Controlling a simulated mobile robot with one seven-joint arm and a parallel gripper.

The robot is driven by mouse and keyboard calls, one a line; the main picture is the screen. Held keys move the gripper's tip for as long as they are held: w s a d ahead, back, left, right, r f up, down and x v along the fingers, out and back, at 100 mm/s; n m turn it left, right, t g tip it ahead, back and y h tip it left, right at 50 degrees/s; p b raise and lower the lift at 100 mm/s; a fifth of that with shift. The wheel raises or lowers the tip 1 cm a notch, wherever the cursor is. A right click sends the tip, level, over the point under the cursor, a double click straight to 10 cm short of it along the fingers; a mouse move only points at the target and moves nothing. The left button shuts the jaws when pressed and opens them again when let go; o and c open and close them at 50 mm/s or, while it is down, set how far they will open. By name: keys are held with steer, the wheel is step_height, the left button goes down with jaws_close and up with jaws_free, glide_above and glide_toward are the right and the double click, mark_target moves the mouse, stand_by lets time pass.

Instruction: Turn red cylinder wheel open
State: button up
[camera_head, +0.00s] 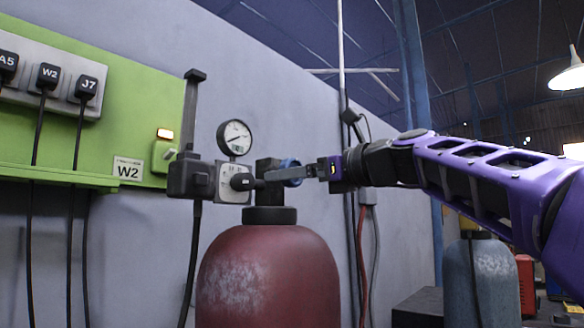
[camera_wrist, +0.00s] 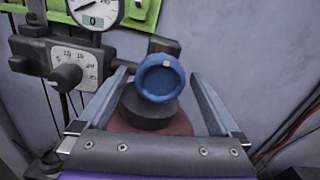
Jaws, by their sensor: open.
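A red cylinder (camera_head: 268,280) with worn pale patches stands upright before the grey wall. Its dark valve body (camera_head: 268,183) carries a blue handwheel (camera_head: 291,172) on the right side. In the wrist view the blue wheel (camera_wrist: 161,78) is a round ring with a pale mark at its upper right. My gripper (camera_head: 283,173) reaches in from the right at wheel height. In the wrist view its two fingers (camera_wrist: 162,95) are apart, one on each side of the wheel, with gaps to it. I cannot tell exactly how far the fingertips reach past the wheel.
A round gauge (camera_head: 234,138) and a dial box (camera_head: 233,184) with a black knob sit left of the valve. A green panel (camera_head: 130,90) with plugs, a lit switch and a W2 label is at left. A grey cylinder (camera_head: 480,275) stands behind at right.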

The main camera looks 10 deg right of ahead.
steer(key=shift+w+a, duration=0.2)
steer(key=c, duration=1.4)
steer(key=shift+o, duration=0.2)
